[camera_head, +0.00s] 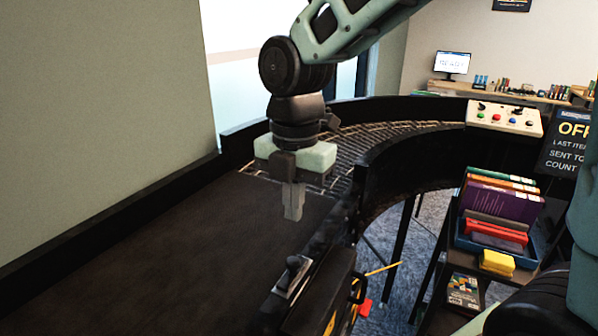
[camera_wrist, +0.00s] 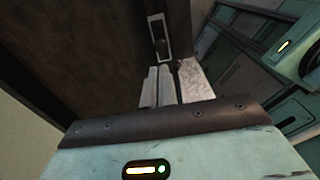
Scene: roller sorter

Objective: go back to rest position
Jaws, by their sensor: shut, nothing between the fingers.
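My gripper (camera_head: 293,203) points down above the dark conveyor belt (camera_head: 150,260), near its inner right edge. Its two fingers are together with nothing between them. In the wrist view the closed fingers (camera_wrist: 168,87) show above the pale green housing, with the dark belt to their left. My arm comes down from the top of the head view and bends at a black wrist joint.
A lever switch (camera_head: 293,268) sits on the belt's near right rail. The curved roller section (camera_head: 365,145) leads to a button panel (camera_head: 503,117). A blue bin (camera_head: 470,243) of books stands at the right, with a yellow block (camera_head: 497,262) beside it.

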